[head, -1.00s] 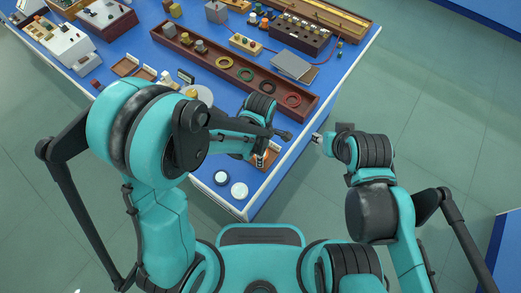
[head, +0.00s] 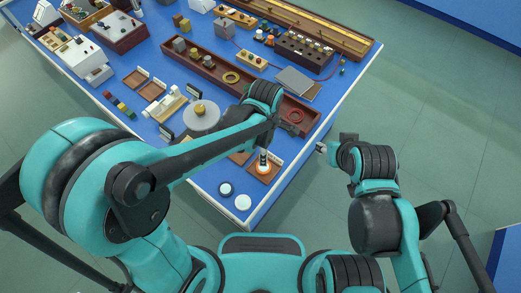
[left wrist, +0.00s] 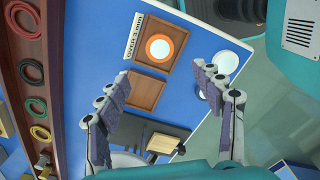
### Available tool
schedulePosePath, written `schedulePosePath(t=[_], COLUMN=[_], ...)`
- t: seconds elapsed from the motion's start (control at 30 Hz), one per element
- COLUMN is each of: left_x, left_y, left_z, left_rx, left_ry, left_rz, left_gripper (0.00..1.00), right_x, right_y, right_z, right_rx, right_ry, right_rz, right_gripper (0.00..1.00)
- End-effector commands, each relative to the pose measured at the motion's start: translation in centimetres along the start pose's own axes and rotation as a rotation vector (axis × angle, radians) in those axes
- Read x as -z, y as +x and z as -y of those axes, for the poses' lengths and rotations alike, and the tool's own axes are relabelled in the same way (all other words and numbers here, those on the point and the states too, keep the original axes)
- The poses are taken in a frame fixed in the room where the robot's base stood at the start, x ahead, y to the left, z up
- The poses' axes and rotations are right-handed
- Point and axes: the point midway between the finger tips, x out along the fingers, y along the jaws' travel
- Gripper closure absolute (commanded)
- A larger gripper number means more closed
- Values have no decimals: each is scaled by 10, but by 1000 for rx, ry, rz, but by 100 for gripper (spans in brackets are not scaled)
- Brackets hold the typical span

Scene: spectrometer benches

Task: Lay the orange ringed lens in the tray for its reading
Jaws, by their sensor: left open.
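The orange ringed lens (left wrist: 160,47) lies flat in a square brown wooden tray (left wrist: 178,68) beside a sign reading "OVER 3 mm" (left wrist: 133,36). In the head view, the lens (head: 263,170) shows near the table's front corner, partly covered by my gripper. My left gripper (left wrist: 161,70) is open, its two fingers apart with nothing between them, above the lens tray. It also shows in the head view (head: 264,153), pointing down. My right gripper (head: 322,148) is off the table's right edge; its finger opening is too small to tell.
A second, empty wooden tray (left wrist: 146,92) sits next to the lens tray. White discs (head: 242,202) lie near the front corner. A long brown rack (head: 215,70) holds coloured rings. A round pale plate (head: 203,117) stands left of my left arm.

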Motion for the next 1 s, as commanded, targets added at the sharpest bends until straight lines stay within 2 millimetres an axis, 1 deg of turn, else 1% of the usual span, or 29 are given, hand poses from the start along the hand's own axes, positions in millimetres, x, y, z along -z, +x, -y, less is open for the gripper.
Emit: schedulePosePath(t=[0.17,0.23,0.37,0.47,0.5,0.57,0.7,0.8,0.9,1.0], left_x=[0,4,24,49,60,77,112,135,153,165], left_y=[-4,-7,-25,-45,-53,-64,-86,-96,-102,-106], left_z=[0,0,2,5,8,12,25,36,46,53], left_rx=[-1,-10,-65,-146,-183,-239,-356,-420,-457,-472], left_ry=[2,23,158,345,430,561,860,1062,1234,1360], left_rz=[0,4,18,17,9,-13,-109,-209,-316,-406], left_gripper=[33,33,33,33,33,33,33,33,33,33], right_x=[0,0,0,0,0,0,0,0,0,0], right_y=[-1,-1,-1,-1,-1,-1,-1,-1,-1,-1], right_z=[0,0,0,0,0,0,0,0,0,0], right_rx=[0,0,0,0,0,0,0,0,0,0], right_ry=[0,0,0,0,0,0,0,0,0,0], right_rz=[0,0,0,0,0,0,0,0,0,0], right_gripper=[59,59,59,59,59,59,59,59,59,59])
